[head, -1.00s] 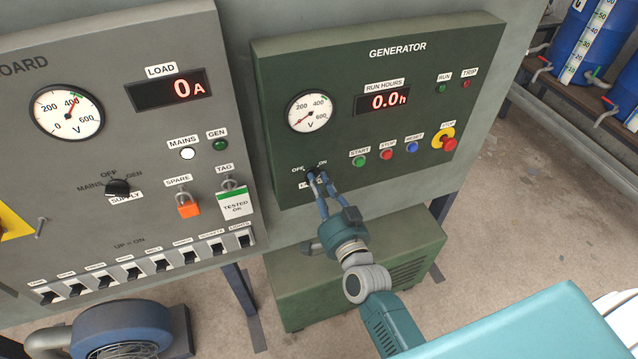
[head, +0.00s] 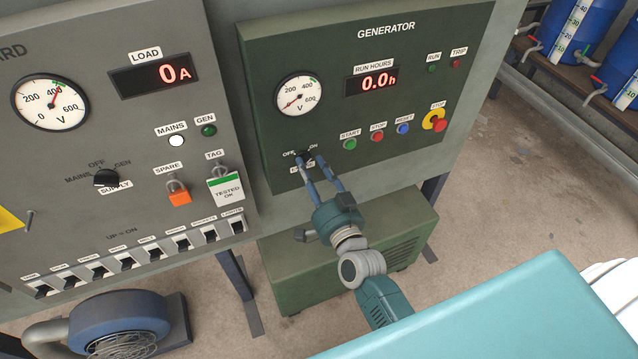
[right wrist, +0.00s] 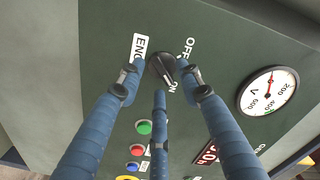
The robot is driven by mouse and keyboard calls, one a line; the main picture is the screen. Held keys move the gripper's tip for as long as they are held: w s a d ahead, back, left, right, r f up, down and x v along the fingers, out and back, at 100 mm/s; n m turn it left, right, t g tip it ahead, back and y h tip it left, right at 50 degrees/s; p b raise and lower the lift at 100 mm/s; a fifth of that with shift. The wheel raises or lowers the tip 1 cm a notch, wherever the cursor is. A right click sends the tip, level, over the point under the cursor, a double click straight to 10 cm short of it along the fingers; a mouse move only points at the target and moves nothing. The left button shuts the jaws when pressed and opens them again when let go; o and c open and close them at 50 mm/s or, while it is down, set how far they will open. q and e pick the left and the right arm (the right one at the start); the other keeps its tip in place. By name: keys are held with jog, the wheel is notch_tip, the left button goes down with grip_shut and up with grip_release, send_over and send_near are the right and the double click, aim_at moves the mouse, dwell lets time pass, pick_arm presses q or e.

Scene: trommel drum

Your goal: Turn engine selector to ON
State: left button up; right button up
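The engine selector (head: 305,154) is a small black knob low on the left of the dark green generator panel (head: 400,95), between OFF and ON labels. In the right wrist view the knob (right wrist: 160,69) shows a white mark turned toward the ON label. My right gripper (head: 311,159) is at the knob, its blue fingers spread. In the right wrist view the gripper (right wrist: 161,67) has fingertips on either side of the knob and a third finger below it; slight contact cannot be ruled out. My left gripper is not in view.
Start (head: 350,144), stop (head: 377,137) and reset (head: 403,129) buttons and a red emergency stop (head: 439,125) sit right of the selector. The run hours display (head: 372,84) reads 0.0. A grey switchboard (head: 65,135) stands left. A green generator box (head: 290,290) is below.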

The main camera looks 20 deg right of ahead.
jog(key=s, duration=1.1)
jog(key=shift+d, duration=0.15)
jog(key=shift+s+f, duration=0.1)
jog(key=shift+f, duration=0.05)
jog(key=s+a+f+n+g+y+b, duration=0.1)
jog(key=s+f+n+g+b, duration=0.3)
jog(key=f, duration=1.6)
jog(key=s+a+f+n+g, duration=0.1)
jog(key=s+f+n+g, duration=0.3)
jog(key=s+f, duration=1)
jog(key=s+d+f+n+g+b, duration=0.1)
jog(key=s+d+f+g, duration=0.2)
jog(key=s+f, duration=0.7)
jog(key=s+d+f+n+g+h+b, duration=0.1)
jog(key=s+d+f+g, duration=0.3)
jog(key=s+f, duration=0.6)
notch_tip(320, 180, down, 4)
jog(key=shift+s+d+f+n+g+h, duration=0.1)
jog(key=shift+s+d+n+g+h, duration=0.15)
jog(key=shift+n+g, duration=0.55)
jog(key=shift+w+a, duration=0.1)
jog(key=shift+a, duration=0.05)
jog(key=shift+c, duration=0.5)
